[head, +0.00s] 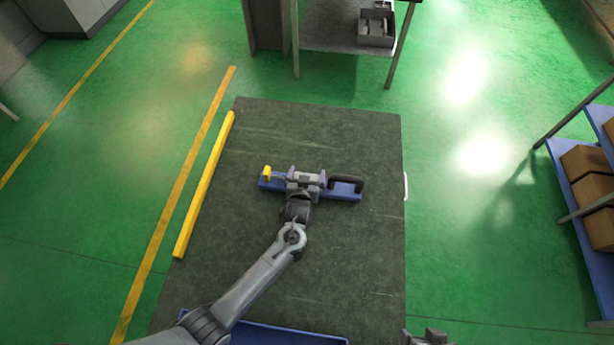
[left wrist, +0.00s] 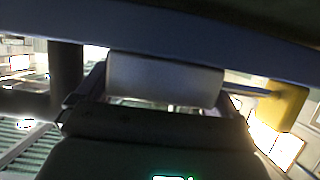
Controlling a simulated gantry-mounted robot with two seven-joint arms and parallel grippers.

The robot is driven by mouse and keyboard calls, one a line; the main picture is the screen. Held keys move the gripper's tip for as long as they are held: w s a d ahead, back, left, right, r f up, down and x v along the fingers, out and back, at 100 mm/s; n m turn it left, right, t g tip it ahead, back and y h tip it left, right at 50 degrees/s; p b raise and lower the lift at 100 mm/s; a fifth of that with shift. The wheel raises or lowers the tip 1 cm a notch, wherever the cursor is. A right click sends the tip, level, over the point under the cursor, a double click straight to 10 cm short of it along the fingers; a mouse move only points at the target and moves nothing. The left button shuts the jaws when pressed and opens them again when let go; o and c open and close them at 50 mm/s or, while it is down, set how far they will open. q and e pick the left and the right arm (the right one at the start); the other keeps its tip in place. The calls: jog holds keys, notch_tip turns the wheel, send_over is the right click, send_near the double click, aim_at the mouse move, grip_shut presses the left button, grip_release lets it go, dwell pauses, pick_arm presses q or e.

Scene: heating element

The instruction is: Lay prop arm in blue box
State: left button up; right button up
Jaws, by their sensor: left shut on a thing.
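A blue bar (head: 343,193) with a yellow knob (head: 266,172) at its left end and a dark handle (head: 346,182) at its right seems to be the prop arm. My left gripper (head: 306,181) is shut across its middle, over the dark table. I cannot tell how far it is above the table. In the left wrist view the bar (left wrist: 75,30) crosses the top, with the yellow part (left wrist: 284,104) at right. My right gripper (head: 425,338) is mostly cut off at the bottom.
A long yellow bar (head: 205,185) lies along the left side of the dark table (head: 350,130). The tabletop around the blue bar is clear. A shelf with brown boxes (head: 585,165) stands at right, and a bench (head: 330,28) stands beyond the table.

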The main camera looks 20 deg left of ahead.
pick_arm(q)
jog(key=shift+w+f, duration=0.1)
jog(key=shift+f, duration=0.05)
jog(key=shift+f, duration=0.2)
jog(key=o, duration=1.3)
jog(key=shift+f, duration=0.1)
jog(key=shift+o, duration=0.2)
